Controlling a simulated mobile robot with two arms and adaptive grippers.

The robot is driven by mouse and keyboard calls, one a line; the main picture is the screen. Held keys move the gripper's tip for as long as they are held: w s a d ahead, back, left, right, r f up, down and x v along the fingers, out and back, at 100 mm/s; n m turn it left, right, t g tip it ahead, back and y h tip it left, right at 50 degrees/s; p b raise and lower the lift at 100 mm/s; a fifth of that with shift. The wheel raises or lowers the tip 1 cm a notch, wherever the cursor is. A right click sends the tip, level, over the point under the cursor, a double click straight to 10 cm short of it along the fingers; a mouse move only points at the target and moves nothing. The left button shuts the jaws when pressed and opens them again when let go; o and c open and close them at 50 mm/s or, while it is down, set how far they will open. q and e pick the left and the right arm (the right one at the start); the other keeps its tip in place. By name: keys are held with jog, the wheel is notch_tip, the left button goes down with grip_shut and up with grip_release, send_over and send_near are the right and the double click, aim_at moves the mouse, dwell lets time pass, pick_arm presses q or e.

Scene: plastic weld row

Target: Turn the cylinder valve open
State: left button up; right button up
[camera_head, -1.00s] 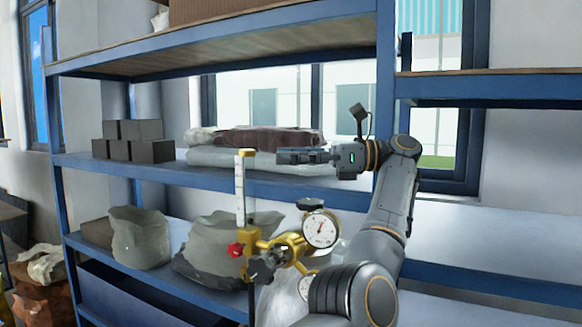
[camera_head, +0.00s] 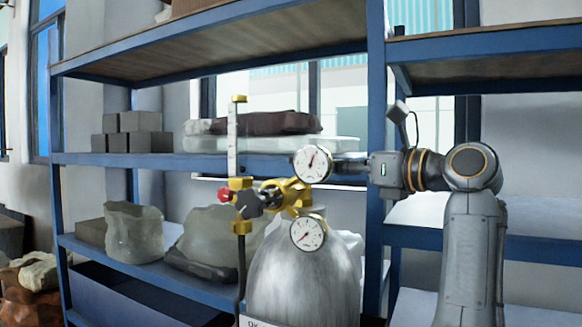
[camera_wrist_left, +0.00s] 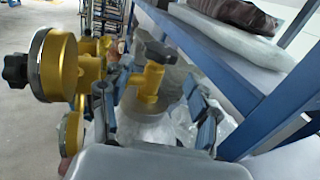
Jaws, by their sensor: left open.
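A grey gas cylinder (camera_head: 300,285) stands in front of the shelf, with a brass regulator (camera_head: 290,196) and two white dial gauges (camera_head: 313,163) on top. A dark handwheel (camera_wrist_left: 158,50) on a brass valve body (camera_wrist_left: 150,85) shows in the left wrist view, ahead between the fingers. In the head view it is hidden behind the upper gauge. My left gripper (camera_wrist_left: 157,88) is open, with its fingers on either side of the valve. In the head view the gripper (camera_head: 348,166) points left, its tips partly hidden by the gauge. Contact with the handwheel cannot be told. My right gripper is not in view.
A red knob (camera_head: 224,196) and black knob (camera_head: 250,204) sit left on the regulator, beside an upright flow tube (camera_head: 232,140). Blue shelving (camera_head: 376,120) stands close behind. Its shelves hold grey blocks (camera_head: 132,132), filled bags (camera_head: 265,123) and a pale sack (camera_head: 134,232).

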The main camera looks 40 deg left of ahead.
pick_arm(q)
jog(key=a+p, duration=0.2)
jog(key=a, duration=0.9)
jog(key=shift+s+a, duration=0.15)
jog(key=shift+a, duration=0.05)
jog(key=c, duration=0.9)
jog(key=shift+a+f, duration=0.1)
jog(key=shift+c, duration=1)
jog(key=shift+c, duration=0.4)
